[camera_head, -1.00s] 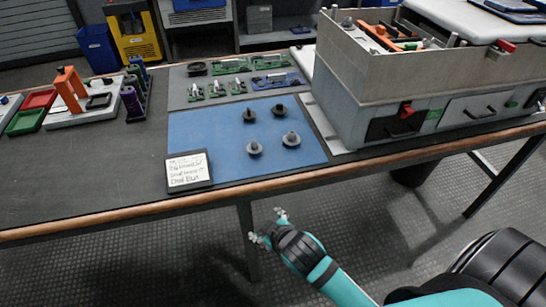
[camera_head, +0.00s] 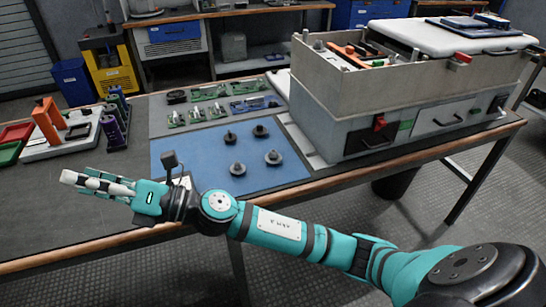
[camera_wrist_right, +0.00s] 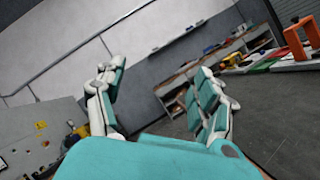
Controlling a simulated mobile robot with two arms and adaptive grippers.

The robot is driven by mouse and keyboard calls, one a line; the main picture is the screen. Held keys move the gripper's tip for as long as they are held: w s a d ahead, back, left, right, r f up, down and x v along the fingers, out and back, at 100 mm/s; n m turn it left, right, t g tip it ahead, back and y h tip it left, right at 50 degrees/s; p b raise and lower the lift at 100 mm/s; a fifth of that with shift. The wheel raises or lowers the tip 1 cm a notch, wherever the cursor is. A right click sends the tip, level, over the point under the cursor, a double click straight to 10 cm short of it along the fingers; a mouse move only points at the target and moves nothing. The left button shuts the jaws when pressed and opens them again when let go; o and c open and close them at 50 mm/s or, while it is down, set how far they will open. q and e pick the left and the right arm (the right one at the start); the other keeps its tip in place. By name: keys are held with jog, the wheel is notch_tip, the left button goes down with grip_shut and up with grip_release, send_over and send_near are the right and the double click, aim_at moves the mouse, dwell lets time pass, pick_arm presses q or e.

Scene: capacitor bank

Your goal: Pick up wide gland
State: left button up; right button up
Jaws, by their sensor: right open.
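Several dark round glands with upright stems stand on a blue mat (camera_head: 215,182) on the workbench. They are a back left gland (camera_head: 230,138), a back right one (camera_head: 261,131), a front left one (camera_head: 238,169) and a front right one (camera_head: 273,157). The two on the right look to have broader flanges, but I cannot tell surely which is the wide gland. My right gripper (camera_head: 97,184) is open and empty above the bench's front, left of the mat. Its spread fingers show in the right wrist view (camera_wrist_right: 160,95), with no gland between them. My left gripper is out of view.
A grey cabinet (camera_head: 345,115) stands right of the mat. Green boards (camera_head: 209,91) lie behind it. A rack with purple parts (camera_head: 115,125) and an orange fixture (camera_head: 50,120) stand at left. My right arm hides most of the white label card. Bare bench lies left of the mat.

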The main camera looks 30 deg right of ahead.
jog(key=s+a+f+n+g, duration=0.1)
jog(key=s+a+n+g, duration=0.15)
jog(key=n+g, duration=0.5)
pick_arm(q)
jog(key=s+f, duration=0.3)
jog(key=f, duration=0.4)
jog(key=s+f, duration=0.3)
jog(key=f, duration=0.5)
pick_arm(e)
jog(key=n+g+h, duration=0.3)
jog(key=n+h, duration=1)
jog(key=h, duration=1)
send_near(273, 151)
jog(key=b+x, duration=0.1)
jog(key=x, duration=0.3)
jog(key=shift+w+d+f, duration=0.15)
jog(key=shift+f, duration=0.05)
jog(key=x, duration=0.5)
jog(key=shift+f+b, duration=0.25)
jog(key=shift+b, duration=0.15)
jog(key=shift+d+f, duration=0.2)
jog(key=shift+f, duration=0.15)
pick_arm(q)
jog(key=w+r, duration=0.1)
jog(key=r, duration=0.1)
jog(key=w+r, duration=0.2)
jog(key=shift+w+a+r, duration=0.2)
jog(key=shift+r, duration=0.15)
pick_arm(e)
jog(key=shift+h, duration=0.3)
